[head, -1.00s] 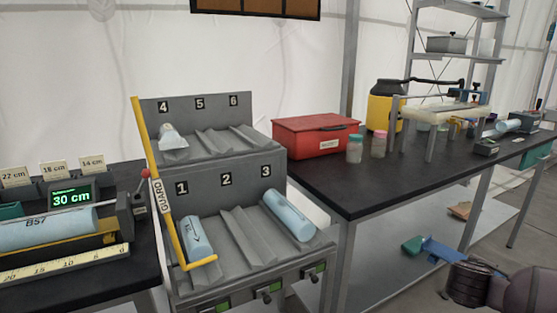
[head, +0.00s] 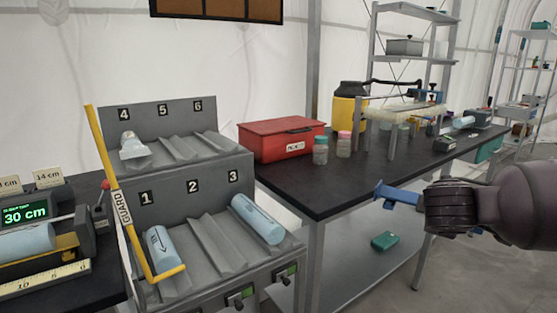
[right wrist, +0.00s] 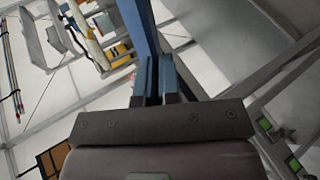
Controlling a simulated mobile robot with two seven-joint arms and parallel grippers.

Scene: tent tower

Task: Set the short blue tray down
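The short blue tray (head: 398,195) is at the tip of my right arm, in front of the right bench's front edge and above the lower shelf. It shows as a narrow blue piece, seen nearly edge-on. My right gripper (right wrist: 157,75) has its fingers close together, with a long blue strip of the tray (right wrist: 140,25) running out from between them. It looks shut on the tray's edge. Most of the tray is hidden or out of the wrist view. My left gripper is not in view.
The black bench (head: 325,196) holds a red box (head: 281,140), jars and a yellow container (head: 346,112). A green box (head: 384,241) lies on the lower shelf (head: 345,270). A numbered grey rack (head: 215,225) with blue cylinders stands left. The bench's front strip has free room.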

